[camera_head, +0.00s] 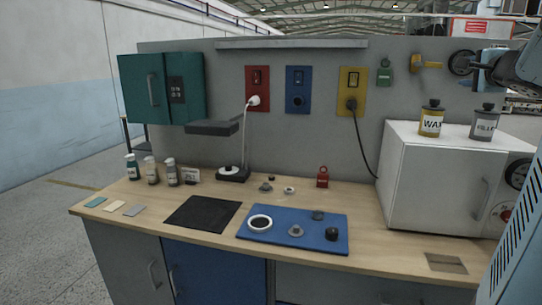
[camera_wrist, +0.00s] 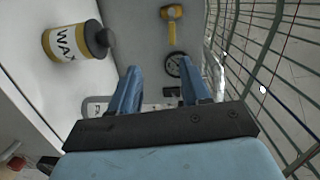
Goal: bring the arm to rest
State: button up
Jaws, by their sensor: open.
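My gripper (camera_wrist: 158,88) shows in the wrist view with its two blue fingers spread apart and nothing between them. In the head view my arm is at the upper right edge, with part of my gripper (camera_head: 482,76) near the wall, above and to the right of the white oven-like box (camera_head: 425,170). The yellow WAX can (camera_wrist: 75,42) is to the left of the fingers in the wrist view, apart from them. In the head view the WAX can (camera_head: 431,120) stands upright on the box, beside a grey can (camera_head: 484,124).
The wooden bench (camera_head: 200,190) holds a blue mat (camera_head: 270,237) with several small parts, a black pad (camera_head: 204,213) and a lamp (camera_head: 235,172). A yellow tool (camera_head: 428,64) hangs on the wall near my gripper. A wire mesh (camera_wrist: 262,60) runs along the right in the wrist view.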

jog(key=s+a+f+n+g+y, duration=0.2)
jog(key=a+f+n, duration=0.1)
jog(key=a, duration=0.5)
jog(key=s+a+f+n+g+y, duration=0.2)
jog(key=s+a+f+n, duration=0.15)
jog(key=a, duration=0.35)
jog(key=s+a+f+n+g+y, duration=0.2)
jog(key=a+f+n, duration=0.15)
jog(key=a, duration=0.45)
jog(key=s+a+f+n+g+h, duration=0.1)
jog(key=s+f+n, duration=0.3)
jog(key=s, duration=0.5)
jog(key=s+a+f+n+g+h, duration=0.2)
jog(key=s+a+f+n+g, duration=0.1)
jog(key=s+f, duration=0.6)
jog(key=shift+s+a+n+g+h, duration=0.2)
jog(key=shift+a+n+g+h, duration=0.1)
jog(key=shift+n+g, duration=0.6)
jog(key=shift+c, duration=0.2)
